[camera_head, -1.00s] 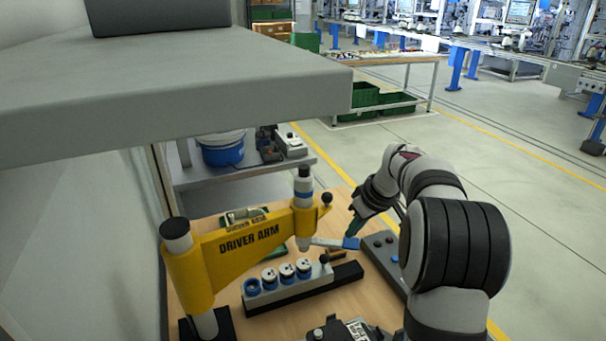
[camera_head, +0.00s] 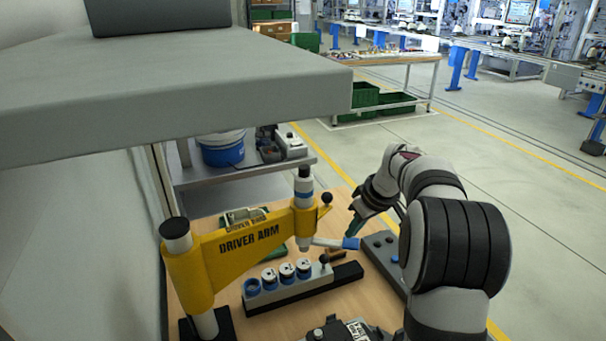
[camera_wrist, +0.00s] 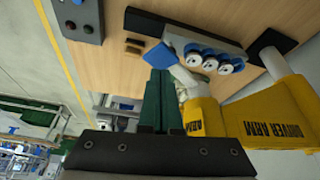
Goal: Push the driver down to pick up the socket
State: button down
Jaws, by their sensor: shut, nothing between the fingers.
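The driver (camera_head: 304,215) is a pale upright cylinder with a blue band, held at the end of the yellow driver arm (camera_head: 240,255). A pale lever with a blue grip (camera_head: 350,243) sticks out to its right; the grip also shows in the wrist view (camera_wrist: 158,56). Several sockets (camera_head: 286,271) with numbered white tops and blue sides stand in a grey rack (camera_head: 290,285), below the driver and in front of it. My gripper (camera_head: 353,230) is shut and empty, its green fingertips close above the blue grip. I cannot tell whether they touch it.
A grey control box (camera_head: 384,258) with buttons lies on the wooden table right of the rack. A black ball knob (camera_head: 326,198) sits on the driver's right side. A large grey slab (camera_head: 200,90) overhangs the upper left. The floor to the right is open.

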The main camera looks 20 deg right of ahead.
aim_at(355, 245)
jog(key=shift+f, duration=3.5)
dwell(1.7)
jog(key=shift+r, duration=0.3)
dwell(0.5)
jog(key=shift+r, duration=4.65)
